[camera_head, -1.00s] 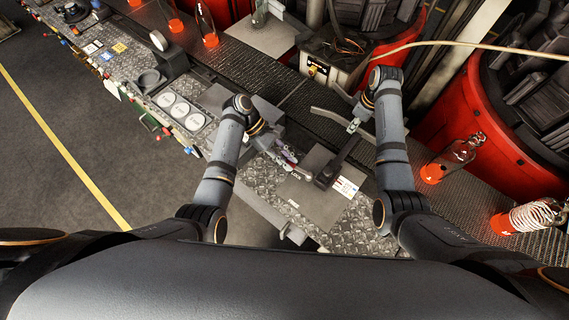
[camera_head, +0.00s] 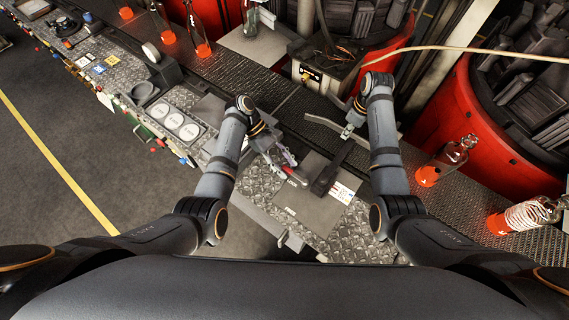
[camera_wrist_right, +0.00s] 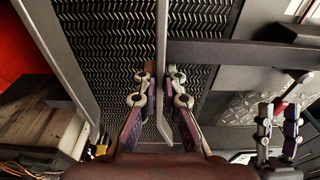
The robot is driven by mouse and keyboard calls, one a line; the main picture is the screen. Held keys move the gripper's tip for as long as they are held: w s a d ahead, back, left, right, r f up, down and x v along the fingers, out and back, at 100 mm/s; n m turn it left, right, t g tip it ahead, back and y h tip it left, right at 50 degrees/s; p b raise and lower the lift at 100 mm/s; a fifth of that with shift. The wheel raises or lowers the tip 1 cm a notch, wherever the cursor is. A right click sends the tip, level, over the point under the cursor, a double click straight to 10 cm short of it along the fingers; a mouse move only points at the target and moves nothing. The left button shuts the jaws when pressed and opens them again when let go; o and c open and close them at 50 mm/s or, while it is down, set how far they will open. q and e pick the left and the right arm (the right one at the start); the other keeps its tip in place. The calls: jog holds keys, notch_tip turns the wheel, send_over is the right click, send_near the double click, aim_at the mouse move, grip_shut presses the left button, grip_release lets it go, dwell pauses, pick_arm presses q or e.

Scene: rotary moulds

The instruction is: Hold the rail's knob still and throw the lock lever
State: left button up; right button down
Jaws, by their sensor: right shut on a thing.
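My right gripper (camera_head: 347,131) is shut on a thin, flat grey bar (camera_wrist_right: 162,60), which stands edge-on between its fingers (camera_wrist_right: 160,115) in the right wrist view. The bar looks like the lever, but I cannot be sure. A dark arm (camera_head: 331,172) runs from a grey plate (camera_head: 300,212) towards the right gripper.
A perforated dark walkway (camera_head: 262,88) runs behind the plate. Orange-based bottles (camera_head: 447,160) stand along it at right and upper left. Red round machines (camera_head: 500,120) fill the right side. A control panel (camera_head: 180,125) lies to the left, with open floor (camera_head: 60,180) beyond.

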jog(key=c, duration=1.4)
grip_release()
jog(key=shift+r, duration=0.1)
jog(key=r, duration=0.7)
jog(key=shift+s+d+r, duration=0.15)
jog(key=shift+s+d, duration=0.05)
jog(key=shift+d, duration=0.15)
